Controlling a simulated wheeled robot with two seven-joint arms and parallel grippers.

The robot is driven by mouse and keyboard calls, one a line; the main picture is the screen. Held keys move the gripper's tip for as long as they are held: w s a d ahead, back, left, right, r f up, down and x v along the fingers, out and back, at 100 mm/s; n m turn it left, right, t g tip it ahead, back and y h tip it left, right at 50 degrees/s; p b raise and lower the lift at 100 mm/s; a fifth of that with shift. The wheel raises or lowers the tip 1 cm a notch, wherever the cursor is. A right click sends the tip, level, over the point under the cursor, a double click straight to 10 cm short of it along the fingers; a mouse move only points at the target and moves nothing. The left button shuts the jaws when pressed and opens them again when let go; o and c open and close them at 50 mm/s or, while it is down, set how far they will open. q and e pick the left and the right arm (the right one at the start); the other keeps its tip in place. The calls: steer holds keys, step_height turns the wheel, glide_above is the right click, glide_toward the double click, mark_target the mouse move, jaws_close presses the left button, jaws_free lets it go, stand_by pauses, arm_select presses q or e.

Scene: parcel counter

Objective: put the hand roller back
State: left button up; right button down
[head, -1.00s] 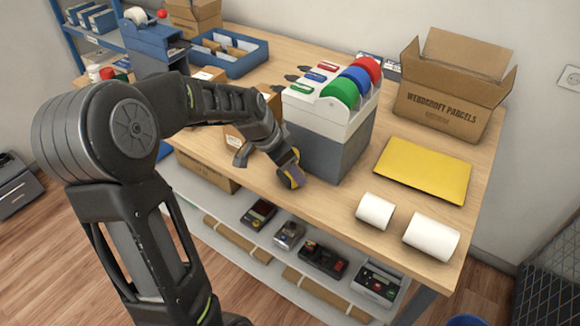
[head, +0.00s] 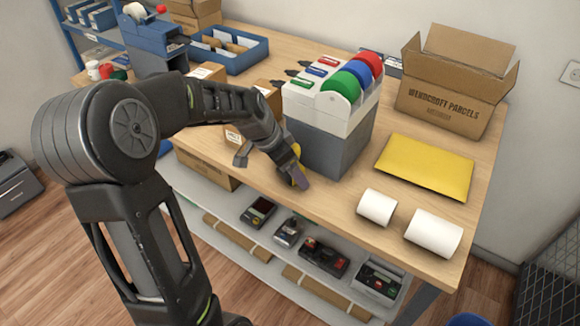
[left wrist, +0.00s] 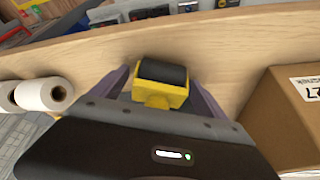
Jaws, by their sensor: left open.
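The hand roller has a yellow frame and a black drum. In the left wrist view the hand roller (left wrist: 158,84) is between the two fingers of my left gripper (left wrist: 161,76), with some space to the fingers on both sides. In the head view my left gripper (head: 301,183) points down close to the tabletop's front edge, in front of the grey and white tape dispenser (head: 325,140). A yellow part of the hand roller (head: 297,163) shows there, and the gripper hides the rest. My left gripper is open. My right gripper is not in view.
Small cartons (left wrist: 289,114) stand close beside the gripper. Two white label rolls (head: 376,207), a yellow mailer (head: 425,166) and an open box (head: 450,95) sit on the right. A lower shelf holds several devices (head: 323,257). Bare tabletop lies between dispenser and rolls.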

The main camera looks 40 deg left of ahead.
arm_select(q)
steer(key=shift+r, duration=0.1)
steer(key=shift+r+p, duration=0.4)
steer(key=v, duration=1.2)
steer(key=shift+r, duration=0.25)
